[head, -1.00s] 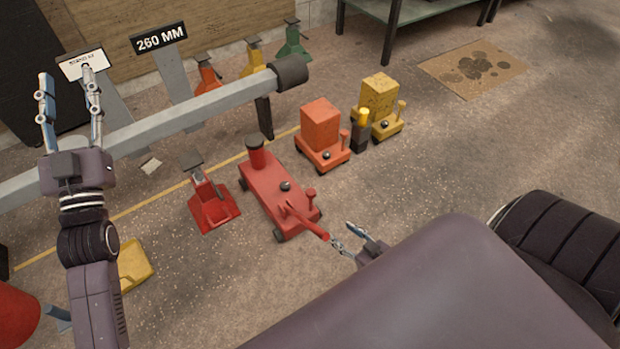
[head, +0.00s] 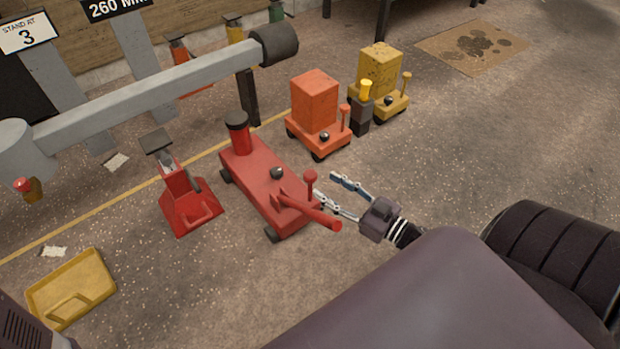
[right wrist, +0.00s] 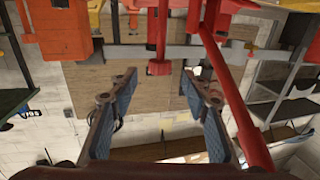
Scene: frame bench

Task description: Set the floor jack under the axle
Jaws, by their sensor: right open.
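The red floor jack (head: 262,180) stands on the floor in front of the grey axle (head: 150,100). Its dark-topped saddle post (head: 237,135) is at the end toward the axle. Its red handle (head: 318,212) and a short knobbed post (head: 311,185) are at the near end. My right gripper (head: 326,187) is open and empty beside that post. In the right wrist view, a red knob (right wrist: 158,68) shows ahead between the open fingers (right wrist: 158,88), with the handle (right wrist: 235,90) to the right. My left gripper is out of the head view.
A red stand (head: 190,200) is left of the jack. An orange machine (head: 314,105) and a yellow one (head: 379,75), with a dark yellow-topped post (head: 362,105) between, stand right. A yellow tray (head: 75,285) lies front left. A sign reads 3 (head: 28,35).

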